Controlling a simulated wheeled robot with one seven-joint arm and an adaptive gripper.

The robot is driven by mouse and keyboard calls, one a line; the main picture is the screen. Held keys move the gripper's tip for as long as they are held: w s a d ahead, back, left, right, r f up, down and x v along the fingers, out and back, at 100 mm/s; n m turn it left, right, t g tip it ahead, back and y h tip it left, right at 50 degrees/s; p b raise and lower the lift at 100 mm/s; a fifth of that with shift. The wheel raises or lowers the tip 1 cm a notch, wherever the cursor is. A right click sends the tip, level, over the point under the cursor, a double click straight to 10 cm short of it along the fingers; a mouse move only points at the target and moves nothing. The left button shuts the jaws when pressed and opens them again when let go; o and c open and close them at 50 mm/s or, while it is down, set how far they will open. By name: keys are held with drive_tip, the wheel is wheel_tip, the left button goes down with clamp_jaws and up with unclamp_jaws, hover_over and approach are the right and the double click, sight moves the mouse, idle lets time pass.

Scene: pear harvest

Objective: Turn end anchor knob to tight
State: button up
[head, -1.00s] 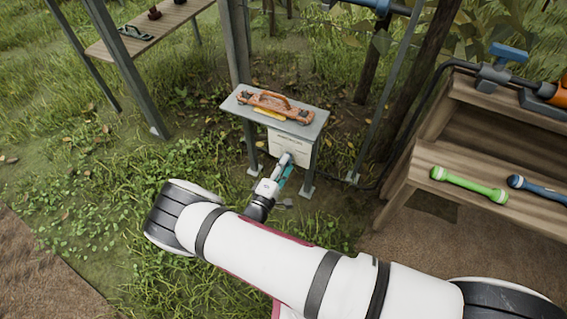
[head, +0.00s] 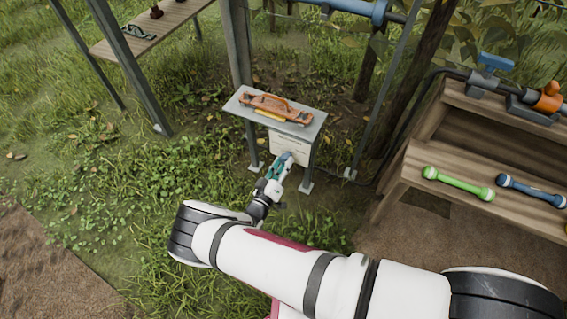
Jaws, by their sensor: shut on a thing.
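A small grey-topped stand (head: 318,122) has a white panel (head: 289,147) on its front. My gripper (head: 287,160), with teal and white parts, reaches to the lower part of this panel. It is shut on the end anchor knob at the panel's face. The knob itself is hidden behind my fingers and is too small to make out, so its setting cannot be read.
An orange tool with a handle (head: 275,107) lies on the stand's top. At right, a wooden shelf (head: 415,175) holds a green bar (head: 458,183) and a blue bar (head: 532,190). Metal posts (head: 133,75) rise behind at left. Grass lies left of the stand.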

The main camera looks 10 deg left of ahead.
drive_tip(key=shift+m, duration=0.5)
drive_tip(key=o, duration=1.1)
drive_tip(key=shift+f, duration=0.1)
drive_tip(key=shift+o, duration=0.2)
drive_tip(key=v, duration=1.2)
